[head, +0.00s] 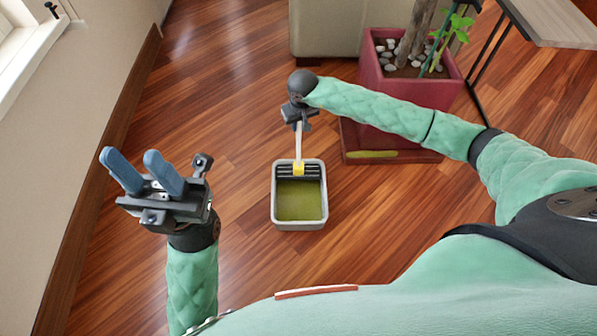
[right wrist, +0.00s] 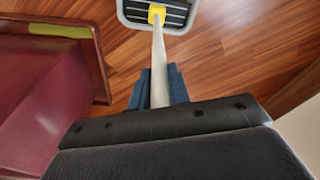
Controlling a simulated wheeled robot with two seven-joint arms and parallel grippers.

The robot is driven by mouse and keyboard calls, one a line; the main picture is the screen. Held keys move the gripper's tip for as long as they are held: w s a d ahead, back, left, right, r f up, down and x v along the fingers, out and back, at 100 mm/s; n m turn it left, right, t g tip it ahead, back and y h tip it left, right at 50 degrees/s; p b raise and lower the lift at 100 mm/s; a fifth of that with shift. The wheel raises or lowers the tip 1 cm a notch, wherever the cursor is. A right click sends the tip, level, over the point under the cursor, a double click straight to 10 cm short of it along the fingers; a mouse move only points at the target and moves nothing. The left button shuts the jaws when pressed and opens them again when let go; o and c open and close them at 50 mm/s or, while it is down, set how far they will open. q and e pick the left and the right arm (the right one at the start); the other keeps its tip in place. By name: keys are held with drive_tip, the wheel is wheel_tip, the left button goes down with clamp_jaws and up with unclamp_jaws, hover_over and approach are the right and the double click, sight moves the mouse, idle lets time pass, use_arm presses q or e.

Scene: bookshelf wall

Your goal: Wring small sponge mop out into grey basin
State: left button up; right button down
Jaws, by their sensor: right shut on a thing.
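The grey basin (head: 325,205) stands on the wood floor at the middle of the head view. It holds yellow-green liquid, and a dark slatted wringer (head: 284,170) spans its far end. The small mop has a pale handle (head: 299,143) and a yellow head (head: 299,168) that is at the wringer; I cannot tell how firmly it touches. My right gripper (head: 298,124) is shut on the handle above the basin's far end. The right wrist view shows its blue fingers (right wrist: 159,90) either side of the handle. My left gripper (head: 144,172) is open and empty, left of the basin.
A red planter (head: 362,95) with a plant and stones stands behind right of the basin, on a reddish base (head: 420,155) with a yellow-green patch (head: 371,155). A beige block (head: 325,40) is at the back. A table (head: 555,22) is far right. Floor left of the basin is clear.

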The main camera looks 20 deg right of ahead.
drive_tip(key=shift+s+f, duration=0.1)
drive_tip(key=shift+r+p, duration=1.3)
drive_tip(key=shift+r, duration=1.6)
drive_tip(key=shift+r+p, duration=0.9)
drive_tip(key=shift+r, duration=1.8)
